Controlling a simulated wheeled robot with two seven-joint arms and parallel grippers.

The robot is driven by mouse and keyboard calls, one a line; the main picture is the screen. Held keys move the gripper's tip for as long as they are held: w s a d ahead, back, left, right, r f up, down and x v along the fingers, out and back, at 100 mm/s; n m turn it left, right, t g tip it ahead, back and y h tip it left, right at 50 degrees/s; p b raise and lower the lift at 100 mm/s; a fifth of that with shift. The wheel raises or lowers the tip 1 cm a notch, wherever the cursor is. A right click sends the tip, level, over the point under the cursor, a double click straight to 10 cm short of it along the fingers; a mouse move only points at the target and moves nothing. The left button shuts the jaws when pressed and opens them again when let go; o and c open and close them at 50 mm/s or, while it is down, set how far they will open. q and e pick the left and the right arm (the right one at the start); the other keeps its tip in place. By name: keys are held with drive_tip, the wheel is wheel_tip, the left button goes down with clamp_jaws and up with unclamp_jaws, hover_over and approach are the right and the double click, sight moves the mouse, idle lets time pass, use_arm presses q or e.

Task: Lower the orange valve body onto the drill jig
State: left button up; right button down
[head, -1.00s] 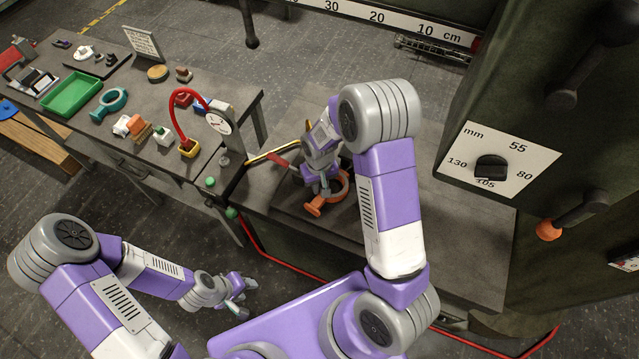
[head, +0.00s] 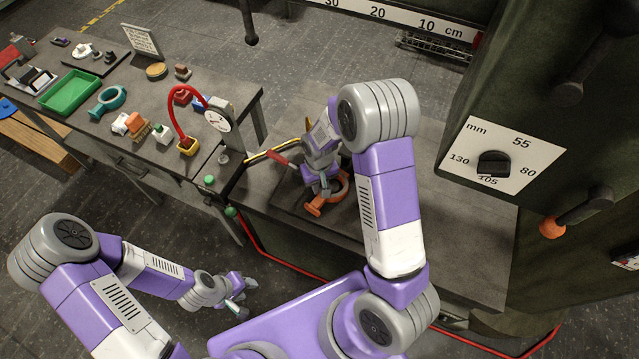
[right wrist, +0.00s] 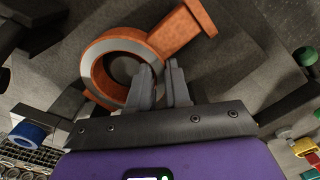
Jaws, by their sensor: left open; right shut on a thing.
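The orange valve body (head: 315,206), a ring with a side neck, is in my right gripper (head: 324,188) over the bench by the machine. In the right wrist view its ring (right wrist: 97,75) lies flat to the camera, its neck pointing up right. The right gripper's fingers (right wrist: 161,85) are shut on the ring's near wall. A dark grey plate (head: 290,208), seemingly the drill jig, lies below the valve body; I cannot tell whether they touch. My left gripper (head: 238,294) is open and empty, low beside the bench.
A machine panel with a dial knob (head: 493,163) stands at right. The bench right of my right forearm (head: 455,215) is clear.

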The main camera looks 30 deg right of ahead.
drive_tip(key=shift+f, duration=0.4)
drive_tip(key=c, duration=1)
unclamp_jaws()
drive_tip(key=shift+r, duration=0.1)
drive_tip(key=shift+s+d, duration=0.1)
drive_tip(key=r, duration=0.5)
drive_tip(key=r+p, duration=0.1)
drive_tip(key=r, duration=0.1)
drive_tip(key=shift+a+r, duration=0.3)
drive_tip(key=shift+a, duration=0.05)
